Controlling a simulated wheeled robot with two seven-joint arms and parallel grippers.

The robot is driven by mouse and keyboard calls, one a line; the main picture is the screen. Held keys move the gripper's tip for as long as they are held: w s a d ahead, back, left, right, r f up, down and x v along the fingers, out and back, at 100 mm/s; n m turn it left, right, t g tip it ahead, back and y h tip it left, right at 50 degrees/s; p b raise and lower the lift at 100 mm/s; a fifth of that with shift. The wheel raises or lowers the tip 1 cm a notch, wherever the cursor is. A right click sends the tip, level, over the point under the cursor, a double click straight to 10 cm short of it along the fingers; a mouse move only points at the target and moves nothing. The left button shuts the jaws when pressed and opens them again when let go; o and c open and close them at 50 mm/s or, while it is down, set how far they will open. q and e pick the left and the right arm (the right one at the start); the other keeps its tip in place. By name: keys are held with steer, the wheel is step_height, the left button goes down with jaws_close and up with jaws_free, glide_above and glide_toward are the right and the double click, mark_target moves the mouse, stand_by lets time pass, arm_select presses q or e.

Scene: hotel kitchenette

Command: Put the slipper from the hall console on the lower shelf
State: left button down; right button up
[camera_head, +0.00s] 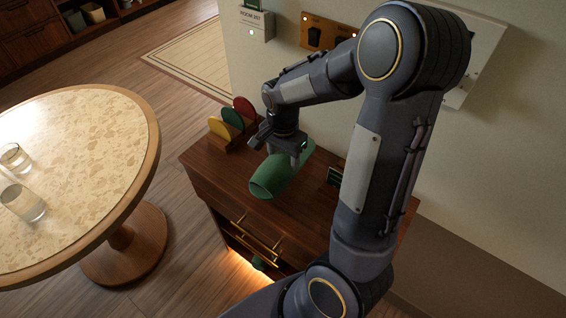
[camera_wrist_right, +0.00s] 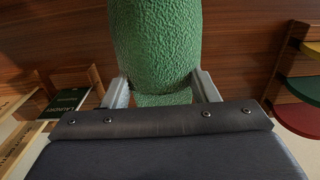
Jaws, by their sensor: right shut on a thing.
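The green slipper (camera_head: 270,180) is on or just above the top of the dark wooden hall console (camera_head: 222,167); I cannot tell whether it touches. My right gripper (camera_head: 292,150) is over it with its jaws closed on it. In the right wrist view the slipper (camera_wrist_right: 155,45) lies between the two fingers (camera_wrist_right: 160,90), its textured green surface filling the gap. The lower shelf (camera_head: 240,256) is a lit opening under the console's drawer, partly hidden, with a small dark green thing (camera_head: 259,263) at it. My left gripper is not in view.
A rack with red, green and yellow discs (camera_head: 233,118) stands at the console's far left corner. A small dark sign (camera_head: 334,176) is right of the slipper. A round table (camera_head: 140,150) with two glasses stands at the left. Bare floor lies between.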

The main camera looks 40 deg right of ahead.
steer(key=shift+w+d+f, duration=0.15)
steer(key=shift+w+f, duration=0.05)
steer(key=shift+f, duration=0.05)
steer(key=shift+w+d+f, duration=0.1)
steer(key=shift+w+f, duration=0.1)
steer(key=shift+f, duration=1.6)
steer(key=shift+f, duration=0.15)
steer(key=o, duration=1)
